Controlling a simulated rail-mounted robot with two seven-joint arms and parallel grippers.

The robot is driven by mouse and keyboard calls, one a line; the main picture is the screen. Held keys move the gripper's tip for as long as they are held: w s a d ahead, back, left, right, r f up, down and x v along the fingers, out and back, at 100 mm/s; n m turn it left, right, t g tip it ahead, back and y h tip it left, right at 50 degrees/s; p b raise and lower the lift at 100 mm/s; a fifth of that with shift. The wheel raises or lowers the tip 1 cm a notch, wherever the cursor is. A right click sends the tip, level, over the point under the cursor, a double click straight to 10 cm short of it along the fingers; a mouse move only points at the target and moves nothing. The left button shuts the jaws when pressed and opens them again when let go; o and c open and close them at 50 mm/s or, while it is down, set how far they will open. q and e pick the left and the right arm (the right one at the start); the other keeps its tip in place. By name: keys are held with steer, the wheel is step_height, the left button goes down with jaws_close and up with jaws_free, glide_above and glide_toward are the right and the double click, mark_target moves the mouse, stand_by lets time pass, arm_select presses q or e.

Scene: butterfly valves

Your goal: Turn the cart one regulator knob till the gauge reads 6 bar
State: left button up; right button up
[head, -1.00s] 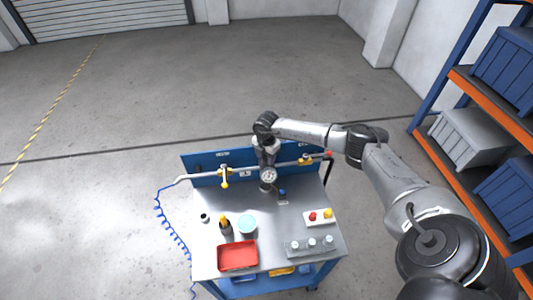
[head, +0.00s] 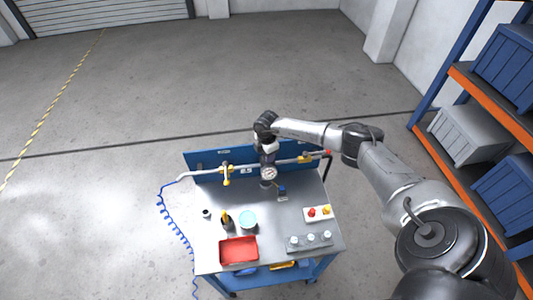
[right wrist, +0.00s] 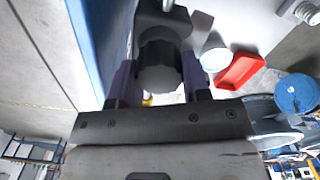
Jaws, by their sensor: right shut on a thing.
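The regulator stands on the pipe at the back of the cart (head: 276,212). Its round white-faced gauge (head: 269,173) faces the camera, but the needle is too small to read. My right gripper (head: 267,148) reaches down onto the regulator from above. In the right wrist view the dark round regulator knob (right wrist: 158,62) sits between the two fingers of my right gripper (right wrist: 158,82), which is shut on it. The gripper hides part of the knob in the head view. My left gripper is in neither view.
Yellow-handled valves (head: 227,174) flank the regulator on the pipe. A red tray (head: 239,250), a cyan-topped round container (head: 248,219) and a block with red and yellow buttons (head: 318,213) are on the cart top. A shelf with bins (head: 468,135) stands at the right.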

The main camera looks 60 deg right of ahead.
steer(key=shift+r, duration=0.1)
steer(key=o, duration=0.9)
steer(key=shift+o, duration=0.2)
